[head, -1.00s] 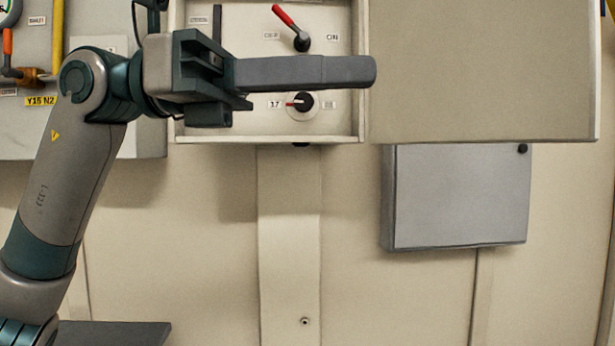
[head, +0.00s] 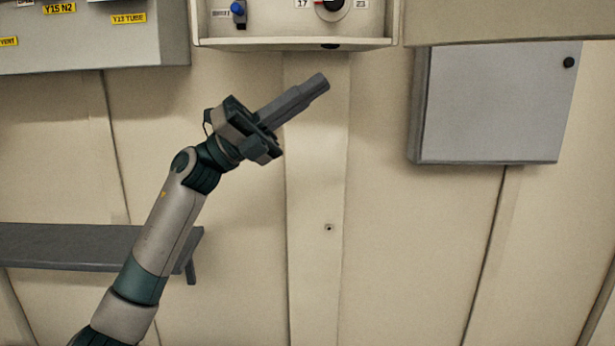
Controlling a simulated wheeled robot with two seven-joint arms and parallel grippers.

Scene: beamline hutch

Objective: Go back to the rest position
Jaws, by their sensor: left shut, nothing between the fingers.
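My left gripper (head: 318,82) is at the end of my left arm, which comes in from the lower left. Its two long grey fingers are together and point up and to the right, with nothing between them. It is in front of the cream wall panels, below the open control box (head: 300,43), and touches nothing that I can see. My right gripper is not in view.
A dark knob (head: 331,6) and a blue-tipped switch (head: 238,10) show in the control box. A grey cabinet (head: 497,110) hangs at the right. A panel with yellow labels (head: 90,45) is upper left. A grey bench (head: 70,245) stands at the lower left.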

